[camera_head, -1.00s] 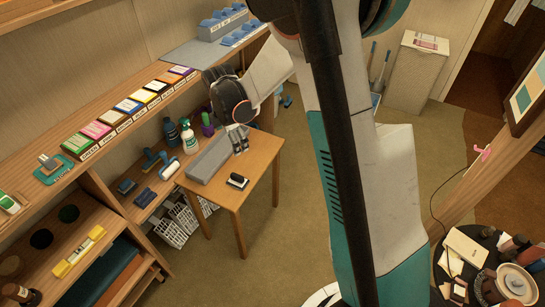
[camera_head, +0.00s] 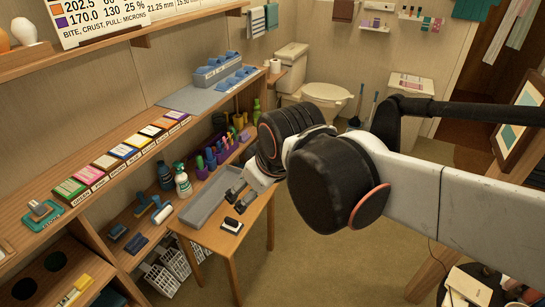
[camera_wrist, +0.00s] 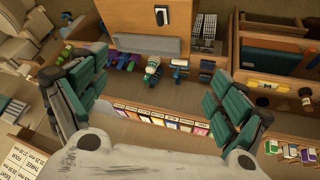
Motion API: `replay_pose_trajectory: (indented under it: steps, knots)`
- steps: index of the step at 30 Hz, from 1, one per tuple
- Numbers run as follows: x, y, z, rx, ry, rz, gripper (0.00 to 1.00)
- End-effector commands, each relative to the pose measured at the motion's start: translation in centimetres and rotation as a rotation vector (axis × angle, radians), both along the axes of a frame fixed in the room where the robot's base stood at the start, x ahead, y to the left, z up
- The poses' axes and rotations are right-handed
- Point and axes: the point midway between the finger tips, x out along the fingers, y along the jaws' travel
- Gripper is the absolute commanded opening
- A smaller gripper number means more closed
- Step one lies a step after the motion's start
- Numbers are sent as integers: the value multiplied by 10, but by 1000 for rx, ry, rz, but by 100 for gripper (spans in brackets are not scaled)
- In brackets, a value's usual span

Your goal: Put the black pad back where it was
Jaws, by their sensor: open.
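The black pad (camera_head: 231,225), a small dark block on a pale base, lies on the small wooden table (camera_head: 222,248), in front of a grey tray (camera_head: 207,207). In the wrist view the pad (camera_wrist: 163,15) shows at the top, on the table top, apart from my fingers. My gripper (camera_head: 237,191) is open and empty. In the head view it hangs near the tray's right end, behind the pad. In the wrist view its two green-and-black fingers stand wide apart (camera_wrist: 152,85), with the shelf between them. My arm hides part of the room at right.
A long shelf (camera_head: 130,155) with a row of coloured boxes runs along the left wall. Bottles (camera_head: 182,182) and brushes stand on a lower shelf behind the table. A toilet (camera_head: 325,97) stands at the back. The floor right of the table is clear.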

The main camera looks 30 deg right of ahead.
Motion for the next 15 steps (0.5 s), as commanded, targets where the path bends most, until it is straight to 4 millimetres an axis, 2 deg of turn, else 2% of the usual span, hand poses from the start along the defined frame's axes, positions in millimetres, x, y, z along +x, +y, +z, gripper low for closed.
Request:
replay_pose_trajectory:
  steps: [1,6,10,15]
  knots:
    - [-14,0,-1,33,-15,-49,90]
    - [-42,0,-5,134,-58,-196,90]
    - [-52,0,-7,179,-75,-258,90]
    - [-55,0,-8,196,-82,-278,90]
